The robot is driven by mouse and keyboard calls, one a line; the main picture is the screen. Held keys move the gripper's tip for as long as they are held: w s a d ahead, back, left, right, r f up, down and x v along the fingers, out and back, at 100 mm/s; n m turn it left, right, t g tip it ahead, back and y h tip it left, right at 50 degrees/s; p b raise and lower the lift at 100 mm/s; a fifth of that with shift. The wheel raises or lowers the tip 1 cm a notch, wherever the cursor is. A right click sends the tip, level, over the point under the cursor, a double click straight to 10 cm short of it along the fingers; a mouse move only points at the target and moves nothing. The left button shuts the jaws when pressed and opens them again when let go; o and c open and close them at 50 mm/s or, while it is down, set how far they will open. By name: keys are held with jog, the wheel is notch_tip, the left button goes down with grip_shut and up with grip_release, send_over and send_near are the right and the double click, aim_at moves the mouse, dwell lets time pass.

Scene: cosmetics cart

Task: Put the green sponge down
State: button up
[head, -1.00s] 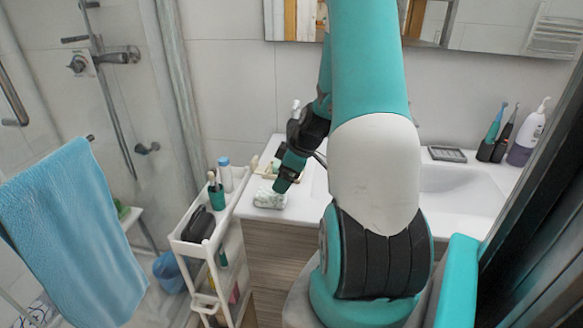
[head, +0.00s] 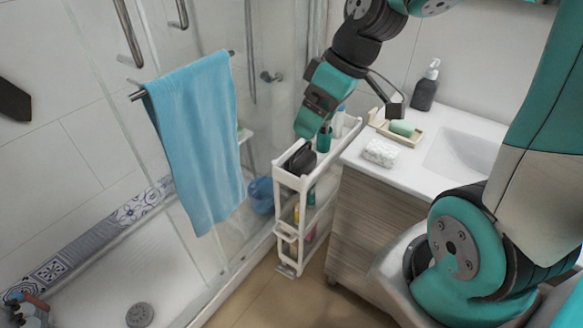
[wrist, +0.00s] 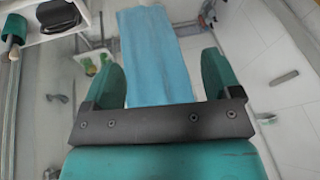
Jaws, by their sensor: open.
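My gripper (head: 306,134) is open above the narrow white cart, near its left end. In the wrist view my gripper (wrist: 160,75) has its two teal fingers apart with nothing between them; the blue towel shows beyond. A green rounded block (head: 402,128) lies in a beige dish (head: 416,139) on the sink counter, right of my gripper and apart from it. I cannot tell if it is the green sponge or soap. Small green items (wrist: 89,66) also show on a shelf in the wrist view, too small to identify.
The white cart (head: 289,180) holds a black case (head: 302,159) and bottles on top. A white patterned block (head: 381,152) lies on the counter by the sink (head: 470,152). A blue towel (head: 200,140) hangs on the left; a dark soap bottle (head: 425,88) stands behind.

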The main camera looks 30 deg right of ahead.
jog(key=s+a+r+n+g, duration=0.1)
jog(key=s+a+r+g, duration=0.1)
jog(key=s+a, duration=1)
jog(key=shift+s+a+r, duration=0.35)
jog(key=shift+a+r, duration=0.3)
jog(key=shift+r, duration=0.15)
jog(key=c, duration=0.5)
jog(key=shift+d, duration=0.1)
jog(key=shift+c, duration=0.3)
